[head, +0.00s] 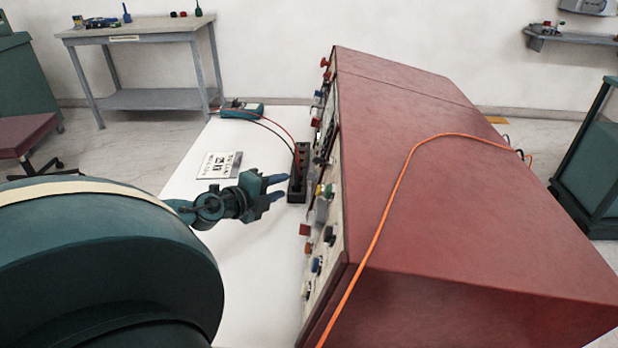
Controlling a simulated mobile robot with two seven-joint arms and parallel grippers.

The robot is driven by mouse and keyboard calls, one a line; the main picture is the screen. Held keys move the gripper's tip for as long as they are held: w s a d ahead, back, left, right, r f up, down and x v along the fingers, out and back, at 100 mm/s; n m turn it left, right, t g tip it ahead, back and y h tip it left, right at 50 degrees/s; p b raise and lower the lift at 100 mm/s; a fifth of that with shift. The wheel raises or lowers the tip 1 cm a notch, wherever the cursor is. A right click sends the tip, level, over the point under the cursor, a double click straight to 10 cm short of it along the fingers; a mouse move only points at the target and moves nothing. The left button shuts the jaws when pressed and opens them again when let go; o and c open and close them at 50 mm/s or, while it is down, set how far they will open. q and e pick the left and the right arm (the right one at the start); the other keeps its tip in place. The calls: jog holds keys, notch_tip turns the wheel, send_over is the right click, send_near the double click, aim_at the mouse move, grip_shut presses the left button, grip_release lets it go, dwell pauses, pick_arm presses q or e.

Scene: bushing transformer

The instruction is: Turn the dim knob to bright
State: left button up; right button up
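A large red cabinet (460,190) stands on a white table (255,250), its control panel (335,220) facing left. The panel carries several coloured knobs and buttons, seen almost edge-on, so I cannot tell which one is the dim knob or how it is set. My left gripper (278,188) is left of the panel, its two blue-tipped fingers apart and pointing at it. Nothing shows between the fingers, and a gap separates them from the panel. My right gripper is not in view.
A black block (297,186) with slots stands by the panel, just beyond my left fingertips. A multimeter (241,109) with red and black leads and a printed card (219,166) lie on the table. An orange cable (390,210) runs over the cabinet.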

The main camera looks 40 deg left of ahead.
aim_at(308, 176)
pick_arm(q)
jog(key=b+x, duration=0.2)
jog(key=x, duration=0.3)
jog(key=shift+w, duration=0.2)
jog(key=shift+w+a+f, duration=0.15)
jog(key=shift+w, duration=0.45)
jog(key=shift+x, duration=1.7)
jog(key=shift+w+f, duration=0.2)
jog(key=shift+w, duration=0.2)
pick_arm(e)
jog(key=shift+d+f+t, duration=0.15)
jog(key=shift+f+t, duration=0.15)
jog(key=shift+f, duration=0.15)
